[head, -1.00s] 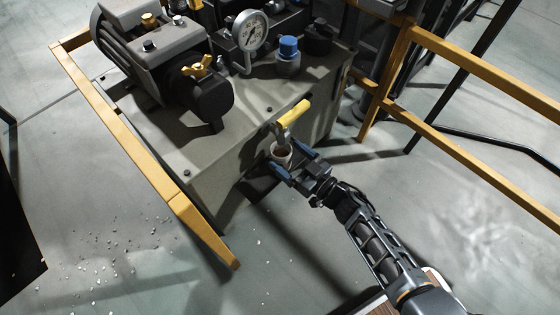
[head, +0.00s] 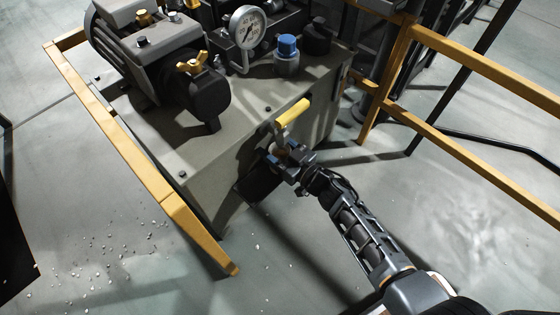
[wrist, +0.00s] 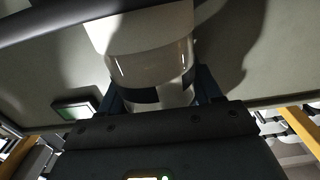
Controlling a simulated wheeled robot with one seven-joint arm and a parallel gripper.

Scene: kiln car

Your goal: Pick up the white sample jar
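The white sample jar (wrist: 150,65) fills the upper middle of the wrist view. It has a white band above and a clear lower part with a dark patch. My gripper (head: 282,153) has its blue fingers on either side of the jar, right up against its edges as seen in the wrist view (wrist: 160,95). I cannot tell whether they press on it. In the head view the jar is mostly hidden by the gripper, below the yellow-handled valve (head: 292,112) at the machine's side.
The grey machine tank (head: 225,150) stands close behind the gripper, with a pressure gauge (head: 247,27) and a blue-capped fitting (head: 287,55) on top. Yellow rails run along the left (head: 130,155) and right (head: 480,65). The floor at lower left is open, with scattered white bits.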

